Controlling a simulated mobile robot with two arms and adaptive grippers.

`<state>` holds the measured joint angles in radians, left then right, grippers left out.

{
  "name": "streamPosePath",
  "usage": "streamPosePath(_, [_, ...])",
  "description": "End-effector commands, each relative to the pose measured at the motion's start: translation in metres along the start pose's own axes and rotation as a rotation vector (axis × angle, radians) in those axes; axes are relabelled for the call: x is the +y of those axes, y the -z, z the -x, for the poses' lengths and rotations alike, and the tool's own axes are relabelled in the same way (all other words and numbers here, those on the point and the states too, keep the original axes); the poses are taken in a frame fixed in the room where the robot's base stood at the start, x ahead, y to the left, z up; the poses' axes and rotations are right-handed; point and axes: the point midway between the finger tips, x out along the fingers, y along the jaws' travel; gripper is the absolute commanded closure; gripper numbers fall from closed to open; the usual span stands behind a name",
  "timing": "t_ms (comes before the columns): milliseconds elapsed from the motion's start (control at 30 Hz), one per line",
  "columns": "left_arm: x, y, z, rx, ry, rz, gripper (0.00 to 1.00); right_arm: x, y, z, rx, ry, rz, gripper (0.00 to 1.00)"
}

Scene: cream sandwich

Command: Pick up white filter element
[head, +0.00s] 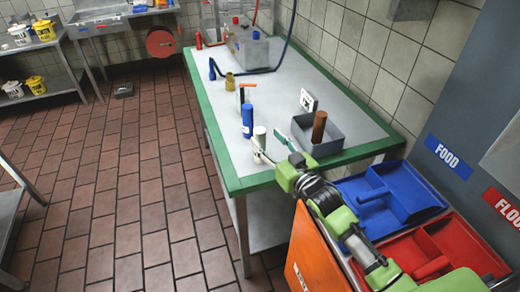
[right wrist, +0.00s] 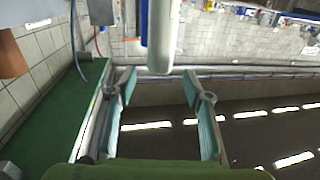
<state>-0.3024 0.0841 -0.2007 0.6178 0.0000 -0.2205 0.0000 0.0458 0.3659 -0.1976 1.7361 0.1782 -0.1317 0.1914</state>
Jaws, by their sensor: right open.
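The white filter element (head: 259,136) is a short upright white cylinder near the front corner of the green-edged table (head: 237,184). In the right wrist view the white cylinder (right wrist: 162,40) lies ahead of the fingertips, roughly in line with the gap between them. My right gripper (head: 272,147) is open, with its teal-padded fingers spread close to the filter element. In the right wrist view the gripper (right wrist: 161,88) has nothing between its fingers. The filter element's lower part is partly hidden by a finger in the head view. My left gripper is not in view.
A blue cylinder (head: 247,122) stands just behind the filter element. A grey tray (head: 326,145) holding a brown cylinder (head: 319,126) is close on the right. A small white-and-black item (head: 308,101) stands farther back. Blue (head: 372,213) and red (head: 440,255) bins are beside the table.

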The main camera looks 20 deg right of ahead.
Motion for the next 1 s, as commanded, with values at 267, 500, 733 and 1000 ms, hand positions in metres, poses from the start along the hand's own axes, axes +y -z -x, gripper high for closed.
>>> streamPosePath(267, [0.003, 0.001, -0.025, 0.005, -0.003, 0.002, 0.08, 0.001, -0.001, -0.035, 0.002, 0.001, 0.001, 0.54])
streamPosePath(500, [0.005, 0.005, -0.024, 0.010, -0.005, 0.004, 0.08, 0.000, 0.000, -0.037, -0.001, 0.001, 0.000, 0.54])
streamPosePath(733, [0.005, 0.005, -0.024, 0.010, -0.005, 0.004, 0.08, 0.000, 0.000, -0.037, 0.000, 0.001, 0.000, 0.96])
streamPosePath(1000, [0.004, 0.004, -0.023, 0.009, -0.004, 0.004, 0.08, 0.000, 0.000, -0.037, 0.000, 0.001, 0.001, 0.96])
